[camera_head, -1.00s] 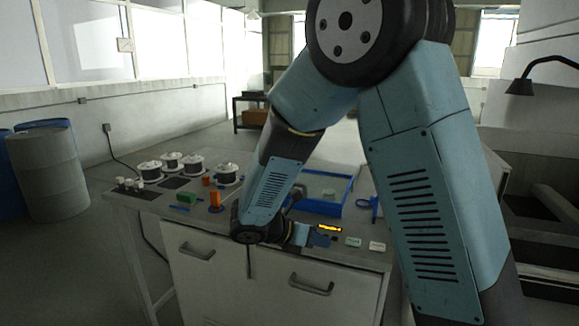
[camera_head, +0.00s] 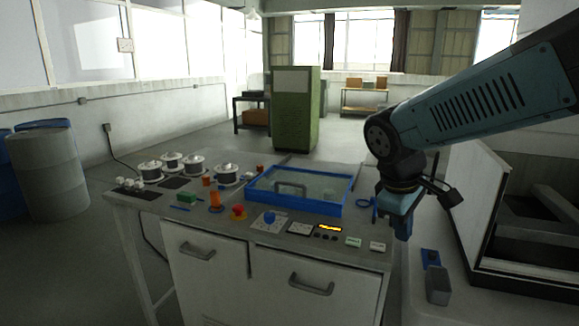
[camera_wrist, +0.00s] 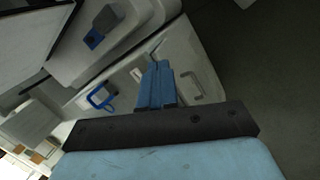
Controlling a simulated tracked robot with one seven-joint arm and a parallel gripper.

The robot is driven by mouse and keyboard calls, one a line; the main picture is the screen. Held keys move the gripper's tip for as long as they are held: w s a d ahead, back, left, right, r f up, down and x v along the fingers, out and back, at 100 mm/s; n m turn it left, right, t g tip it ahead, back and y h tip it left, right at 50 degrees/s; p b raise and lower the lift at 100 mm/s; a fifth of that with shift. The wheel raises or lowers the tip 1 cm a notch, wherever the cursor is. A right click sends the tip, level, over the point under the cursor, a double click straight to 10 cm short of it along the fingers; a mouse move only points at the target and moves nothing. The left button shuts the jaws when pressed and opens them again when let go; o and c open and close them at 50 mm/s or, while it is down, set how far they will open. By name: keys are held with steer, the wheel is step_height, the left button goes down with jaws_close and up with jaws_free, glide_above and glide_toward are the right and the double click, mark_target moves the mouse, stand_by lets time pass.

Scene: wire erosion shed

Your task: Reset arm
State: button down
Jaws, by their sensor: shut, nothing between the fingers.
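My gripper (camera_head: 403,228) hangs at the right of the bench in the head view, pointing down with its fingers together and empty. It is above the gap between the bench and the machine at the right, clear of both. In the wrist view my gripper (camera_wrist: 155,72) shows its blue fingers shut, with white cabinet fronts and a drawer handle (camera_wrist: 190,88) beyond. My arm reaches in from the right edge of the head view.
The bench (camera_head: 150,207) carries wire spools (camera_head: 228,174), a blue-framed clear-lidded tray (camera_head: 300,208), a red button (camera_head: 238,212) and a blue knob (camera_head: 269,219). A blue ring-shaped item (camera_head: 366,203) lies near my gripper. A grey block (camera_head: 437,285) sits on the right-hand surface.

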steer(key=s+d+r+m+t+y, duration=0.1)
steer(key=s+r+m+t+y, duration=0.2)
steer(key=s+r+m, duration=0.2)
steer(key=shift+s+d+m+t, duration=0.3)
steer(key=shift+s+m, duration=0.7)
steer(key=shift+m, duration=0.9)
